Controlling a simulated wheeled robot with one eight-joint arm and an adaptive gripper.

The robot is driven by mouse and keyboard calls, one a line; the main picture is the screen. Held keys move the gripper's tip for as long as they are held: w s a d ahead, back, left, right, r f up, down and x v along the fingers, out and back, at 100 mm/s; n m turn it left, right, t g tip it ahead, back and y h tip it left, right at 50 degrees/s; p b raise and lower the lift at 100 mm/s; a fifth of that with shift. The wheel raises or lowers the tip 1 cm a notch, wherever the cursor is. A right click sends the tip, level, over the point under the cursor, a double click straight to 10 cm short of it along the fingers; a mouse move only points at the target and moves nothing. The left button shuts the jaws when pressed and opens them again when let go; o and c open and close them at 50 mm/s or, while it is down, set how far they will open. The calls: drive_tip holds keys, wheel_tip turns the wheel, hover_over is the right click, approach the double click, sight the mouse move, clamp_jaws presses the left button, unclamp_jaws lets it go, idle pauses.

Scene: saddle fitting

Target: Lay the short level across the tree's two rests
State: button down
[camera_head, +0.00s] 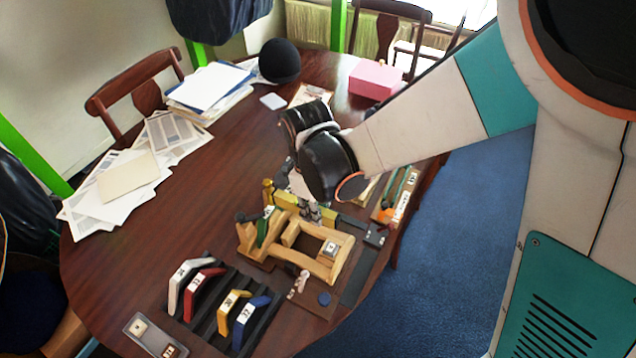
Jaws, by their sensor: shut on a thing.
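The tree (335,262) is a light wooden frame on a dark board near the table's front right edge. My gripper (310,211) is low over the tree's far side, and the arm hides part of it. It is shut on a yellow-green bar, which looks like the short level (343,223). The bar lies crosswise at the tree's far end. I cannot tell whether it touches the two rests, as the gripper covers its middle.
A dark rack (206,322) with several numbered coloured angled pieces stands at the front left. Papers (120,190), a black hat (279,61) and a pink box (375,79) lie farther back. The table's left middle is clear.

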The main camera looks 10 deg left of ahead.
wheel_tip(320, 180, down, 7)
drive_tip(key=b, duration=0.4)
drive_tip(key=shift+d+f+b, duration=0.15)
drive_tip(key=shift+d+b, duration=0.05)
drive_tip(key=shift+b, duration=0.15)
drive_tip(key=shift+d+f, duration=0.1)
drive_tip(key=shift+f, duration=0.05)
drive_tip(key=shift+s+f+b, duration=0.1)
drive_tip(key=shift+f+b, duration=1.65)
drive_tip(key=shift+b, duration=0.45)
idle(2.7)
drive_tip(key=c, duration=1)
unclamp_jaws()
drive_tip(key=shift+r+p, duration=1.75)
drive_tip(key=shift+r, duration=0.8)
